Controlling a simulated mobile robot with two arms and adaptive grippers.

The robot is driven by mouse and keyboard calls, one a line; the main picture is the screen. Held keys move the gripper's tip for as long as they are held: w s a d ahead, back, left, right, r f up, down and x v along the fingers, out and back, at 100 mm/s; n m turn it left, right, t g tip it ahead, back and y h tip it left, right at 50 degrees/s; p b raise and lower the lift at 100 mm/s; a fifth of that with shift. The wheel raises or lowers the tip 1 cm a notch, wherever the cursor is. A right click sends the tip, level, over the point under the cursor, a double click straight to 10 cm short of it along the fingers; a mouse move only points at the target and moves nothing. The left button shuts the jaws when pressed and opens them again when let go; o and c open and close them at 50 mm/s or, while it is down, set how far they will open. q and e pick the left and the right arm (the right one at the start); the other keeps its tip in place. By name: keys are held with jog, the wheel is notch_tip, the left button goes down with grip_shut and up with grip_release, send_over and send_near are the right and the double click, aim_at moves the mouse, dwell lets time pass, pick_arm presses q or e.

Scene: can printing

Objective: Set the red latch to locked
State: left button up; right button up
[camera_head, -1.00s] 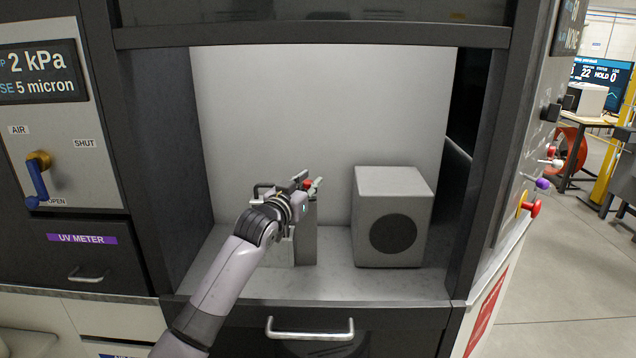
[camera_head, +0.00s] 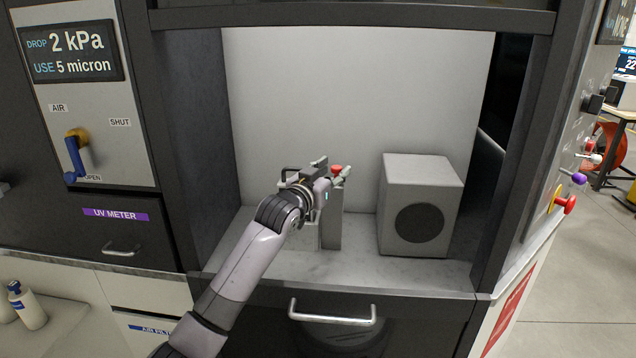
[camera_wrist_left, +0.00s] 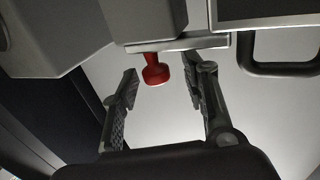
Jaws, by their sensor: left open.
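The red latch (camera_head: 337,169) shows as a small red knob just beyond my left gripper, above a grey post (camera_head: 333,232) in the bay. In the left wrist view the red latch (camera_wrist_left: 155,70) hangs from a pale bar, between the two finger lines and near the fingertips. My left gripper (camera_head: 333,174) is open, and its fingers (camera_wrist_left: 165,85) stand apart on either side of the latch with visible gaps. I cannot tell whether a finger touches it. The gripper hides part of the latch's mount in the head view. My right gripper is not in view.
A grey box with a dark round face (camera_head: 400,175) stands to the right in the bay. Dark side walls frame the bay, with a drawer handle (camera_head: 332,318) below. A blue-handled air valve (camera_head: 75,158) is on the left panel. The shelf front is clear.

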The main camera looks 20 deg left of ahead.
pick_arm(q)
jog(key=s+a, duration=0.1)
jog(key=s, duration=0.9)
jog(key=shift+s+a, duration=0.2)
jog(key=shift+s, duration=0.05)
